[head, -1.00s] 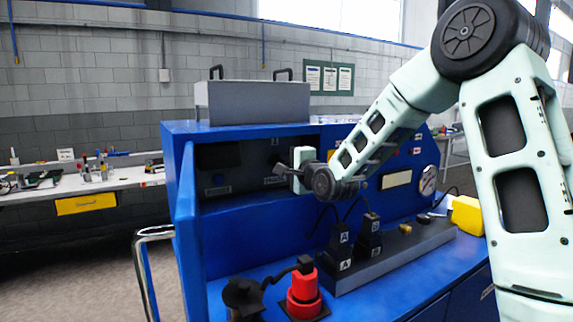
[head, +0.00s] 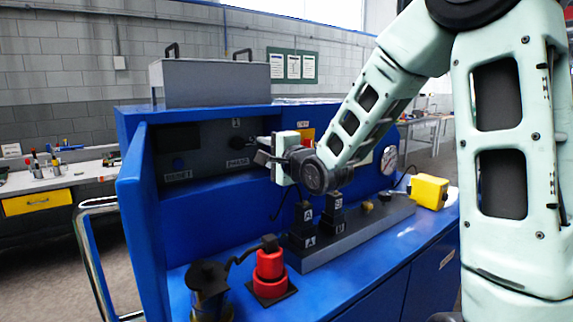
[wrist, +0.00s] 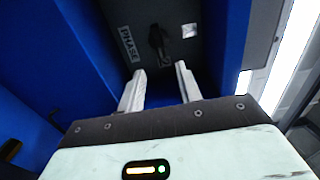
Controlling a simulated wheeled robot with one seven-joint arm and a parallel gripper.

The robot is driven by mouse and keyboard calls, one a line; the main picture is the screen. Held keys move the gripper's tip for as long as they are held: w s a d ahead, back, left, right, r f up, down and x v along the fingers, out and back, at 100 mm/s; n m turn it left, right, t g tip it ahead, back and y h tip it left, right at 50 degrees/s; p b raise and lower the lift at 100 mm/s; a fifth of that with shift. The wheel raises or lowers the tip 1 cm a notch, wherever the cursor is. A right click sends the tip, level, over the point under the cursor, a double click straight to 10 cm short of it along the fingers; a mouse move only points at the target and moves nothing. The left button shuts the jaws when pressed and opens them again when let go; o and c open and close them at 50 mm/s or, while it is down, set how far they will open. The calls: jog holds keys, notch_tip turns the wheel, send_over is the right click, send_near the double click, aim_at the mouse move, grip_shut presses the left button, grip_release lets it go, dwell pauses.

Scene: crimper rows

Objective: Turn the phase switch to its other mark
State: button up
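The phase switch is a black knob on the dark panel. In the wrist view the knob (wrist: 157,45) stands just beyond my fingertips, its long side running nearly up and down the picture, beside a PHASE label (wrist: 128,43). In the head view the PHASE label (head: 238,162) shows, with a small light mark (head: 236,122) above it; the knob is small and partly hidden by my gripper. My gripper (wrist: 160,70) is open and empty, its two pale fingers apart. In the head view my gripper (head: 262,157) is in front of the panel's right part.
A blue open door (head: 145,225) stands left of the panel. Below are a red part (head: 269,268), a dark cylinder (head: 208,280) and a grey rail (head: 350,235) with black blocks. A yellow box (head: 429,190) and gauge (head: 389,160) sit to the right.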

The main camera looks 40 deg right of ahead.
jog(key=s+b, duration=0.4)
jog(key=s, duration=0.5)
dwell(0.5)
